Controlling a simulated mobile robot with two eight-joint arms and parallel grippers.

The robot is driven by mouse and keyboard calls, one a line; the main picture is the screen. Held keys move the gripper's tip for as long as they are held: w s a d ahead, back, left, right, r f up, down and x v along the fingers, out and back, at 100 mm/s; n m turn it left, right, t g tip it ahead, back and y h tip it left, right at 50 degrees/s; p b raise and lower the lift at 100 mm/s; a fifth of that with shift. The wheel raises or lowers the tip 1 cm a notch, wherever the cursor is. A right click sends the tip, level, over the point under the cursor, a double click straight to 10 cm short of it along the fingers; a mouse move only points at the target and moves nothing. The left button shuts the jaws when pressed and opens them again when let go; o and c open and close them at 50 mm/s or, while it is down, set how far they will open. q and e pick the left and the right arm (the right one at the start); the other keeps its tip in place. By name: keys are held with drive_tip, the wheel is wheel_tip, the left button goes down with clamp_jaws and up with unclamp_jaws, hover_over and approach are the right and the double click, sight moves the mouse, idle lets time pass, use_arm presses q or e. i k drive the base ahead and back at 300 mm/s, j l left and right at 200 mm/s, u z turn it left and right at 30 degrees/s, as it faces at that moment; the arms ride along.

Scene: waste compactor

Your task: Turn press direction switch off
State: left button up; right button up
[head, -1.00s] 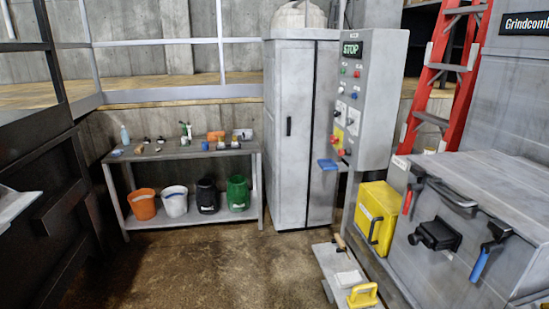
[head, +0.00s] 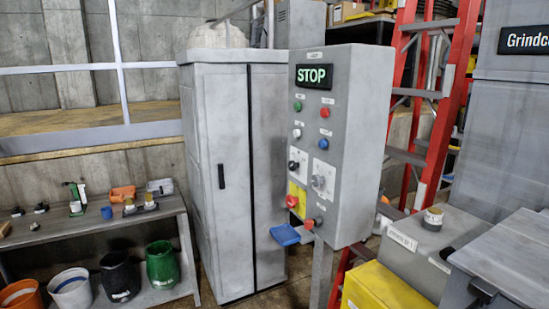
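The grey control panel (head: 345,145) stands on a post in the middle of the head view. Its lit display (head: 314,76) reads STOP in green. Below are small green, red, blue and white buttons. Under these are two switches on white plates, a dark-knobbed left one (head: 294,166) and a grey-knobbed right one (head: 319,182). Their labels are too small to read, so I cannot tell which is the press direction switch or its setting. A red knob (head: 291,201) sits on a yellow plate lower down. Neither of my grippers is in view.
A blue ledge-like part (head: 285,235) juts out below the panel. A tall grey cabinet (head: 218,170) stands left of it, with a workbench (head: 90,227) further left. A red ladder (head: 428,100) and the grey machine (head: 510,255) are on the right.

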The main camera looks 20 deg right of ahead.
sight(293, 166)
drive_tip(key=i+j+z, duration=0.15)
drive_tip(key=i, duration=0.6)
drive_tip(key=i+j+z, duration=0.15)
drive_tip(key=i, duration=0.65)
drive_tip(key=i+z, duration=0.1)
drive_tip(key=z, duration=0.15)
